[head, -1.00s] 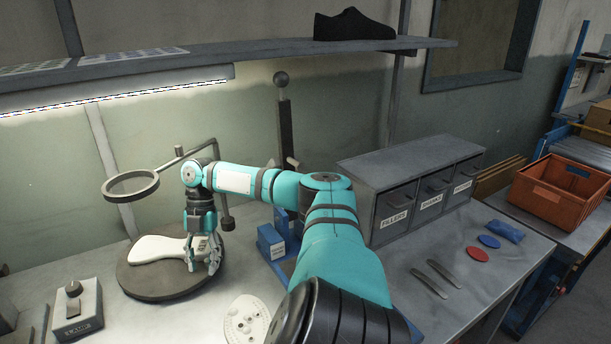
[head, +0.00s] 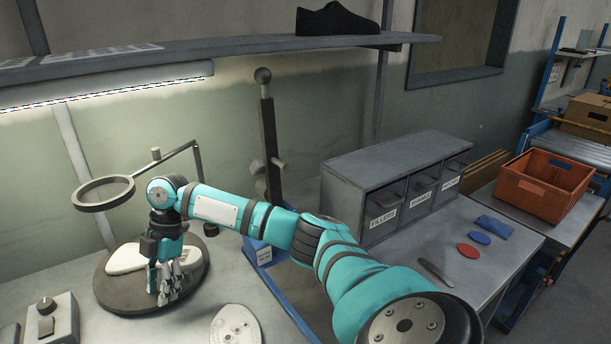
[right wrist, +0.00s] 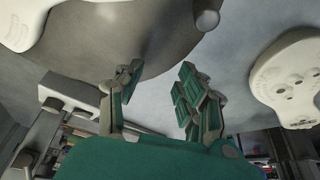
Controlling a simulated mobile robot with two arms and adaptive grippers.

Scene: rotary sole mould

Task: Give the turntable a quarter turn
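The turntable (head: 120,297) is a dark round disc on the bench at the left of the head view; its dark face also shows in the right wrist view (right wrist: 150,35). A white shoe-sole piece (head: 125,258) lies on it, partly hidden by my right arm; part of it shows at the top left of the right wrist view (right wrist: 20,22). My right gripper (head: 170,292) points down at the turntable's front part. Its fingers (right wrist: 157,92) are apart with nothing between them. My left gripper is out of view.
A ring magnifier (head: 103,193) on a stand rises behind the turntable. A grey drawer cabinet (head: 398,165) stands right of my arm.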

